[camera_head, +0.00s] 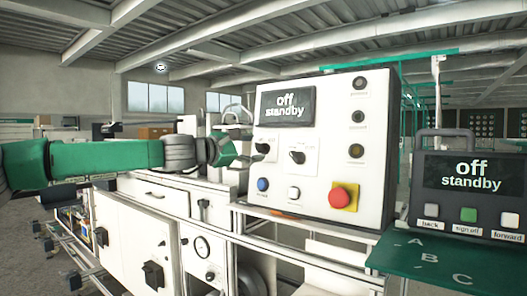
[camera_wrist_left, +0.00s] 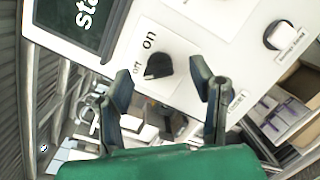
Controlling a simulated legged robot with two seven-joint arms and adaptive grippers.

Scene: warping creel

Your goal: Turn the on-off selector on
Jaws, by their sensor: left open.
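The on-off selector (camera_head: 262,148) is a black knob on a white plate, at the left of the white control panel (camera_head: 320,105). In the left wrist view the selector (camera_wrist_left: 158,66) shows beside the printed words "on" and "off"; its exact pointing is hard to tell. The panel's display (camera_head: 287,105) reads "off standby". My left gripper (camera_head: 238,136) is just left of the selector in the head view. In the left wrist view the gripper (camera_wrist_left: 163,80) is open, its fingers apart on either side of the knob, with nothing held. Contact cannot be told.
A second black knob (camera_head: 297,157) is right of the selector. Below are a blue button (camera_head: 263,185), a white button (camera_head: 293,193) and a red emergency stop (camera_head: 343,196). A dark control box (camera_head: 468,195) stands at right by a green shelf (camera_head: 430,262).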

